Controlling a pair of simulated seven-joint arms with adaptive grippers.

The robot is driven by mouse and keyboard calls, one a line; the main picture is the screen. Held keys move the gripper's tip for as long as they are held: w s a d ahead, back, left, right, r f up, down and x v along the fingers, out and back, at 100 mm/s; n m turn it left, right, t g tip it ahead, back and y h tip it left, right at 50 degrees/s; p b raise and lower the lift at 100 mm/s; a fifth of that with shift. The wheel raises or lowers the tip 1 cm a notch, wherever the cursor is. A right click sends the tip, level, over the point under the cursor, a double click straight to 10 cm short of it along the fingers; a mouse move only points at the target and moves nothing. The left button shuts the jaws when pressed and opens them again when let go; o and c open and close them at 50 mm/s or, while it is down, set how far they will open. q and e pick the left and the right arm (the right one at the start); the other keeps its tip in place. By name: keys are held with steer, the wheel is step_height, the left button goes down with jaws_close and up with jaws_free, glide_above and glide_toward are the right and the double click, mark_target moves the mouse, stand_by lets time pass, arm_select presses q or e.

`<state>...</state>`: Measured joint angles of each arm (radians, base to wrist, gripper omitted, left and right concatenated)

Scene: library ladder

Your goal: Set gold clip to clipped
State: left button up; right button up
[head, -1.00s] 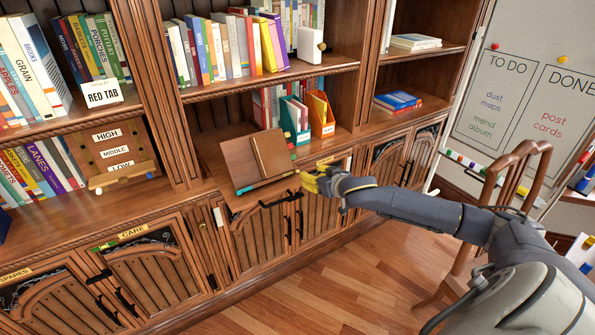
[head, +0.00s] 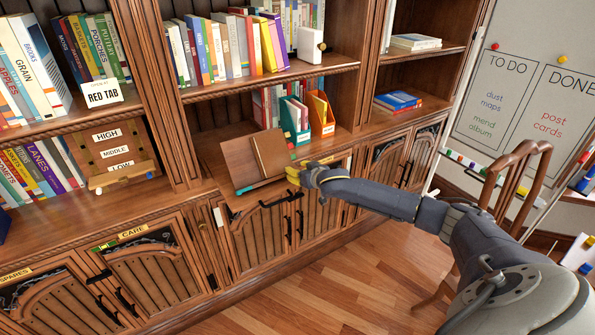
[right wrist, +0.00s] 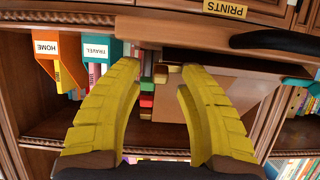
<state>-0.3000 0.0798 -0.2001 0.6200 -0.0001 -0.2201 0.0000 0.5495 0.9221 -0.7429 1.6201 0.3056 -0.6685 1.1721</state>
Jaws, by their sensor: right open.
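A brown wooden stand (head: 238,165) with a lighter wooden panel (head: 270,156) on it rests on the middle cabinet ledge in the head view. My right gripper (head: 292,174) is at the stand's lower right edge. In the right wrist view the gripper (right wrist: 158,78) is open, with nothing clearly held between its yellow fingers. A small gold-coloured piece (right wrist: 175,69) shows between the fingertips at the stand's edge (right wrist: 232,88). It may be the gold clip, but I cannot tell its setting. Red and green strips lie beside it. My left gripper is not in view.
Teal (head: 295,118) and orange (head: 320,114) file boxes stand just behind the stand. Cabinet doors with black handles (head: 285,198) lie below the ledge. A wooden chair (head: 515,175) and a whiteboard (head: 530,85) are at the right. The floor (head: 330,275) in front is clear.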

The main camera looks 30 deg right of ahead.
steer(key=shift+c, duration=0.2)
jaws_close()
